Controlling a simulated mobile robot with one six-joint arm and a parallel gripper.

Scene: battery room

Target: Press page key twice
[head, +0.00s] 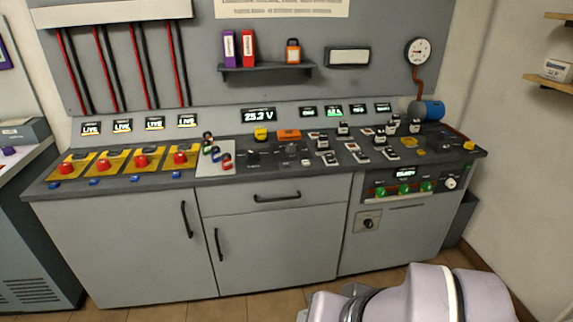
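I cannot tell which control is the page key; the keys on the bench are too small to read. A display reading about 25.2 V (258,115) sits on the bench's back panel. In front of it are a dark device (290,148) and a small white block (307,162). Another small lit display (405,174) is on the right cabinet front, above green knobs (404,188). Part of my arm shows at the bottom right, in front of the cabinets and apart from them. My gripper's fingertips are not visible.
The bench top (110,188) carries red buttons on yellow plates (141,162) at left and several black-and-white switches (343,129) at right. A blue cylinder (431,110) stands at the back right. A shelf (266,69) hangs above. Some floor is clear before the cabinets.

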